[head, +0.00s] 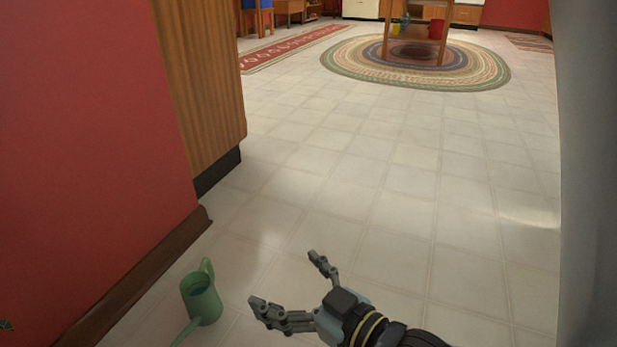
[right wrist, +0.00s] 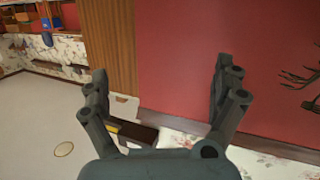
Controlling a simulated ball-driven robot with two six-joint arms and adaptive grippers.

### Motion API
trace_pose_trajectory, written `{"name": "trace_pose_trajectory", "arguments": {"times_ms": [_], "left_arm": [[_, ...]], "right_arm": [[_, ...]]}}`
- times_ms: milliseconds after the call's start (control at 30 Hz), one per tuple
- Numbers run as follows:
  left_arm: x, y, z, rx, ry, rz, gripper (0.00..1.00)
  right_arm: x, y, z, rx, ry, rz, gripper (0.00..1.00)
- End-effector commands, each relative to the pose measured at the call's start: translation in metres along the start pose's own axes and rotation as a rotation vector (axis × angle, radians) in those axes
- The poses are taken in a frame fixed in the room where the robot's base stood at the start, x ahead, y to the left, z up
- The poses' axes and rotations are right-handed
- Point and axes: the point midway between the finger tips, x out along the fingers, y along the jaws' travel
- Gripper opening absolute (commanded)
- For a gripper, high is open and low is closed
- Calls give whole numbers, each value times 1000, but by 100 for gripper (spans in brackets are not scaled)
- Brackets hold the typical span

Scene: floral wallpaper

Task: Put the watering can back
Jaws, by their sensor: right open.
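A green watering can (head: 201,297) stands on the tiled floor at the lower left of the head view, close to the red wall's baseboard. Its handle points up and away, and its spout points toward the bottom edge. My right gripper (head: 287,283) is open and empty, to the right of the can and apart from it. In the right wrist view my open gripper (right wrist: 160,92) has its fingers spread before the red wall. I cannot make out the can in that view. My left gripper is not in view.
A red wall (head: 85,140) with a brown baseboard (head: 150,270) runs along the left, ending at a wooden cabinet side (head: 203,80). A round braided rug (head: 350,70) lies under a wooden stand (head: 414,12) at the back. The tiled floor between is clear.

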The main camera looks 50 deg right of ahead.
Motion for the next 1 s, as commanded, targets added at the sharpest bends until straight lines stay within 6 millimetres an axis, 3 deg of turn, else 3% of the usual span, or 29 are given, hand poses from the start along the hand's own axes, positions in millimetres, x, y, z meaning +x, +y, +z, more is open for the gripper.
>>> {"name": "trace_pose_trajectory", "arguments": {"times_ms": [33,100,200,300,1000], "left_arm": [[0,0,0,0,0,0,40],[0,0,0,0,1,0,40],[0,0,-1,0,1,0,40],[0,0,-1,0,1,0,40],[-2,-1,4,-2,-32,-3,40]], "right_arm": [[-21,2,-25,-14,20,-18,97],[-42,2,-57,-25,46,-40,97],[-60,0,-91,-34,72,-64,97],[-69,-1,-108,-38,86,-76,97],[-71,1,-107,-39,59,-76,97]]}}
